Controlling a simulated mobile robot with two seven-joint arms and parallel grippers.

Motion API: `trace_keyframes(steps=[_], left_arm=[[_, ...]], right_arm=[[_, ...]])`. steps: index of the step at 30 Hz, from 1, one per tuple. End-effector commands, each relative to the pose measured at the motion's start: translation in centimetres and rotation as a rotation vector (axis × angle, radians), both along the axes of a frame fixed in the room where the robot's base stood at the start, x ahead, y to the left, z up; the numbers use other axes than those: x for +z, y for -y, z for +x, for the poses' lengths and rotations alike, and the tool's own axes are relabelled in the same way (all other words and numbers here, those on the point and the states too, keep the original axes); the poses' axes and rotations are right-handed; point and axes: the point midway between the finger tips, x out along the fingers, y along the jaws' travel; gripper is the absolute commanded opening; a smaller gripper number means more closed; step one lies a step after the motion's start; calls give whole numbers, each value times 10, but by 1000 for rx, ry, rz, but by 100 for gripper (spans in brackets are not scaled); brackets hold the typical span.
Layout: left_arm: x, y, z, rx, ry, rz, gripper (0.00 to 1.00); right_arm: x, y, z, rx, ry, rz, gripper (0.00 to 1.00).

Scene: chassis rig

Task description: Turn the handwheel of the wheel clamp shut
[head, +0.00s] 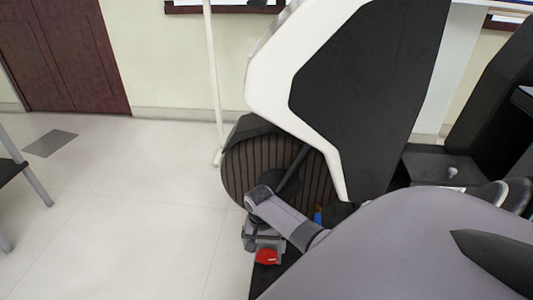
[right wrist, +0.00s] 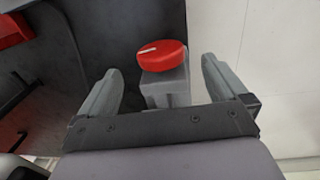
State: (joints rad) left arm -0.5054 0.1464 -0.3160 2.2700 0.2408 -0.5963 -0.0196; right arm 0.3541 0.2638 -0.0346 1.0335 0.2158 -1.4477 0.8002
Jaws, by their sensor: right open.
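The red handwheel (right wrist: 162,55) is a short round knob with a pale mark on its top. It sits on a grey block (right wrist: 166,88), the visible part of the wheel clamp. In the head view the red handwheel (head: 266,257) is low, near the middle. My right gripper (right wrist: 160,66) is open, with one finger on each side of the handwheel and block. Gaps show between the fingers and the handwheel, and nothing is gripped. In the head view my right gripper (head: 263,240) is just above the handwheel, its fingers hard to make out. My left gripper is not in view.
A dark ribbed wheel (head: 240,172) stands behind my right gripper. A large black and white panel (head: 365,95) rises above it. A second red part (right wrist: 12,30) shows at the right wrist view's upper left. Pale floor (head: 120,220) lies clear to the left.

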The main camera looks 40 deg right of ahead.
Motion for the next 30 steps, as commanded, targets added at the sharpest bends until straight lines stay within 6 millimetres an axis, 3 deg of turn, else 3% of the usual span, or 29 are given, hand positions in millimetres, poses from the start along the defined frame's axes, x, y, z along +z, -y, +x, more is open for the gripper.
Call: trace_keyframes(steps=[9,12,26,30], left_arm=[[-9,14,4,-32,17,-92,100],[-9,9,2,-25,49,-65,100],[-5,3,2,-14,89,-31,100],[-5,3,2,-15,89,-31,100]], right_arm=[[-47,2,-3,2,0,-1,100],[-57,2,-3,2,1,-1,100],[-65,3,-4,3,3,-2,100],[-65,3,-4,3,3,-2,57]])
